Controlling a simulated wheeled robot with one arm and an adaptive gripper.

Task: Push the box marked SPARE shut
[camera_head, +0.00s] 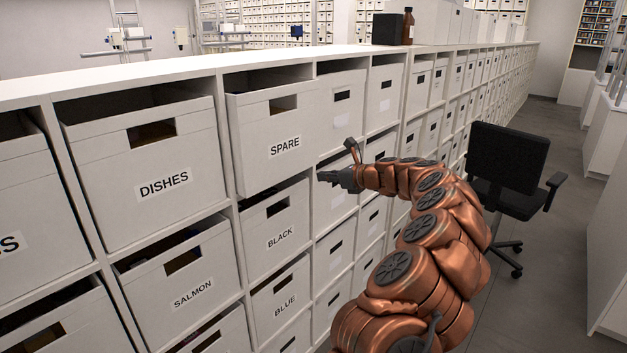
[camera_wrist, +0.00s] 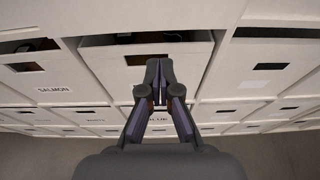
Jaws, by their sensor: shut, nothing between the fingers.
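The DISHES box (camera_head: 150,160) is left of SPARE, the BLACK box (camera_head: 272,232) below it, with SALMON (camera_head: 185,270) and BLUE (camera_head: 283,292) lower. A black chair (camera_head: 508,165) stands in the aisle. A brown bottle (camera_head: 408,27) and dark block (camera_head: 388,29) stand on top.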

